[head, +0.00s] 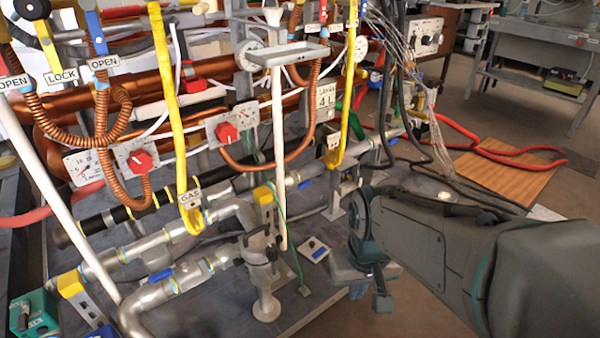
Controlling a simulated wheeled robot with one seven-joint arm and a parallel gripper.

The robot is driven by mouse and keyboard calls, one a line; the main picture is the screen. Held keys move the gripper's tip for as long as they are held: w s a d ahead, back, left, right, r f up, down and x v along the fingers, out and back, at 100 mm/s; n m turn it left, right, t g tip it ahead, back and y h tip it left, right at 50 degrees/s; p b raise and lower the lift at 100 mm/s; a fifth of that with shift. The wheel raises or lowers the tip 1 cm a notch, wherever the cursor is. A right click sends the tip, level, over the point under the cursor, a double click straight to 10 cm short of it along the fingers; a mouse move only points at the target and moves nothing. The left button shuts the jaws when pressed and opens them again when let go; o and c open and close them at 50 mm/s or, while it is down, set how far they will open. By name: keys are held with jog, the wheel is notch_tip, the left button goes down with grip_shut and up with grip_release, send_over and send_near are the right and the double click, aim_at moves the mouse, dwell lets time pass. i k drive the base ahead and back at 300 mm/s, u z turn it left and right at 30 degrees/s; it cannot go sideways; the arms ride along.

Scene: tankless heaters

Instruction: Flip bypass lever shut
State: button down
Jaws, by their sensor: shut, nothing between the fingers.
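No lever carries a readable "bypass" label, so I cannot tell which one it is. A blue lever (97,32) stands upright at the upper left above an OPEN tag. A yellow lever (46,42) stands beside it near a LOCK tag. Lower down are a blue handle (160,275) on the silver pipe, a yellow handle (264,196) by the pipe's middle, and another yellow handle (70,284) at lower left. My gripper (370,293) hangs low at the right of the pipes, below my arm's wrist. It is shut and empty, apart from every lever; my arm partly hides it.
Corrugated copper hoses, yellow GAS pipes and red-knob panels (137,158) crowd the left and middle. A white post (279,150) with a tray top stands in front. Dark cables and red hoses (490,150) lie behind my arm. Floor is open at the back right.

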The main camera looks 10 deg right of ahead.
aim_at(306, 182)
jog(key=k, duration=0.15)
jog(key=u, duration=0.8)
jog(key=i, duration=0.6)
jog(key=z, duration=1.5)
